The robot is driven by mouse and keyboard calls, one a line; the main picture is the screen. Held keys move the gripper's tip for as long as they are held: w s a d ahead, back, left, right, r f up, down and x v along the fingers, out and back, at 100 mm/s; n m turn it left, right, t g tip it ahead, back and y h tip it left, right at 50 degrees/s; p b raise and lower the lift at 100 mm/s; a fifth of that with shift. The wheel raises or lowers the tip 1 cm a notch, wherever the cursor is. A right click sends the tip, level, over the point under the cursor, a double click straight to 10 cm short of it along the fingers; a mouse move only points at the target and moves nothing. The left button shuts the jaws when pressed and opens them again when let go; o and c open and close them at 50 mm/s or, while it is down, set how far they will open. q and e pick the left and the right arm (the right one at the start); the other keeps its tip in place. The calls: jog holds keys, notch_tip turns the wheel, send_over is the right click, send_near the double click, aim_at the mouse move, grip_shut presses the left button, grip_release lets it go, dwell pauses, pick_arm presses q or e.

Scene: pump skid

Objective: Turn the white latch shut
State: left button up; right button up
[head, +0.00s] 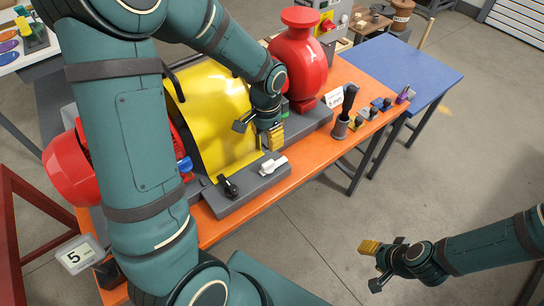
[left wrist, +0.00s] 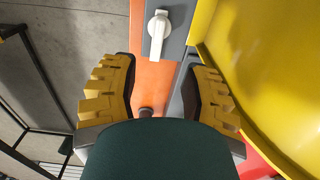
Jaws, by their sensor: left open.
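The white latch (head: 273,165) is a lever on a grey base strip (head: 245,196) at the front of the yellow guard. In the left wrist view the white latch (left wrist: 158,32) lies ahead of the gap between the fingers, with its handle pointing towards them. My left gripper (head: 273,138) is above and just behind the latch, apart from it. Its yellow fingers are spread wide with nothing between them in the left wrist view (left wrist: 163,80). My right gripper (head: 371,262) is over the floor at the lower right, far from the latch; its finger gap is unclear.
A black latch (head: 228,186) sits left of the white one. The yellow guard (head: 212,110) rises behind, with a red pump body (head: 299,62) to its right. A dark tool in a holder (head: 342,118) and small parts stand on the orange bench (head: 215,228). A blue table (head: 405,68) is beyond.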

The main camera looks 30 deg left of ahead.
aim_at(268, 163)
pick_arm(q)
notch_tip(268, 163, down, 12)
jog(key=shift+f+b, duration=0.25)
jog(key=shift+b, duration=0.35)
grip_shut()
